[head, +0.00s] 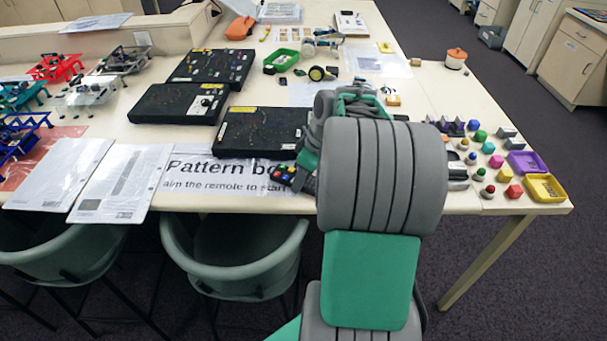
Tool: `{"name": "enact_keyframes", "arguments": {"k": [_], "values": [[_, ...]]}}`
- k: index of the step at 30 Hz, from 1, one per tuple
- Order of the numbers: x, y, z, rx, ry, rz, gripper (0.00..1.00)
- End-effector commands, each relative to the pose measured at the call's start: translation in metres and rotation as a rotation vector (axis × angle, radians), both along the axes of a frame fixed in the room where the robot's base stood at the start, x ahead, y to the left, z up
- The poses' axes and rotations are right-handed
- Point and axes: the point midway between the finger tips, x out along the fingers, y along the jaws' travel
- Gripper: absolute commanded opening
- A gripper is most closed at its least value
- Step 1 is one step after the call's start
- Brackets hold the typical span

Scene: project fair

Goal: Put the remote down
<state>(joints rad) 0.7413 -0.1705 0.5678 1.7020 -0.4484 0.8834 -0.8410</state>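The remote (281,173) is a small dark handset with red, yellow, green and blue buttons. In the head view it shows just left of my arm, over the right part of the "Pattern bo..." paper sign (215,176), near the table's front edge. My gripper (302,177) is right at the remote's right end, mostly hidden behind my thick grey and green arm. I cannot tell how far its fingers are closed, or whether the remote touches the paper or hangs just above it.
Black pattern boards (262,131) stand behind the sign. White sheets (122,182) lie to its left. Small coloured pieces, a purple tray (527,163) and a yellow tray (545,188) are at the right. Green chairs (235,255) stand at the front edge. My arm hides part of the table.

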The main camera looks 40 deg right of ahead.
Motion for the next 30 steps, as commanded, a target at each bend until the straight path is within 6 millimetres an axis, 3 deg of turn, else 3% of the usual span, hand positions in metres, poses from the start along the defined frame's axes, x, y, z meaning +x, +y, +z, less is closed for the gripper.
{"name": "enact_keyframes", "arguments": {"k": [8, 9, 16, 24, 30], "values": [[0.000, 0.000, -0.004, 0.000, -0.001, 0.000, 0.06], [0.000, 0.000, -0.003, 0.000, -0.001, 0.000, 0.54], [0.000, 0.000, -0.002, 0.000, -0.001, 0.000, 0.73], [0.000, 0.000, 0.000, 0.000, -0.001, 0.000, 0.74], [-0.006, -0.005, 0.026, -0.003, -0.005, -0.002, 0.74]]}}
